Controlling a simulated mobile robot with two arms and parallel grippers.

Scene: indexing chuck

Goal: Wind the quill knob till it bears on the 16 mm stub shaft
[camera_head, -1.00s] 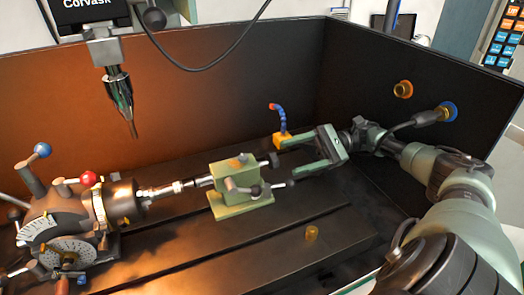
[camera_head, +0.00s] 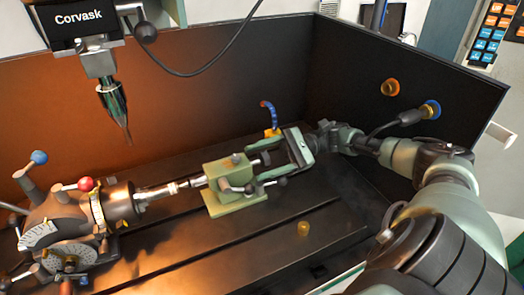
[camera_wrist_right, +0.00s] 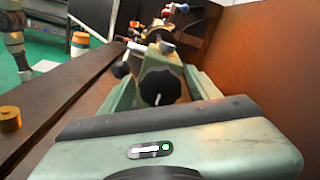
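The 16 mm stub shaft (camera_head: 155,192) runs level from the chuck (camera_head: 122,201) toward the green tailstock (camera_head: 224,182). The pale quill tip (camera_head: 198,181) points at the shaft's right end; I cannot tell whether they touch. The dark quill knob (camera_head: 264,158) is on the tailstock's right side. My right gripper (camera_head: 268,163) is open, its two green fingers on either side of the knob. In the right wrist view the black knob (camera_wrist_right: 160,87) sits between the fingers, with gaps showing on both sides. My left gripper is not in view.
A clamp lever with a ball end (camera_head: 250,188) juts from the tailstock's front near my finger. A blue hose (camera_head: 269,115) stands behind. A small amber cylinder (camera_head: 303,229) sits on the slotted bed in front. A pointed spindle tool (camera_head: 114,98) hangs above.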

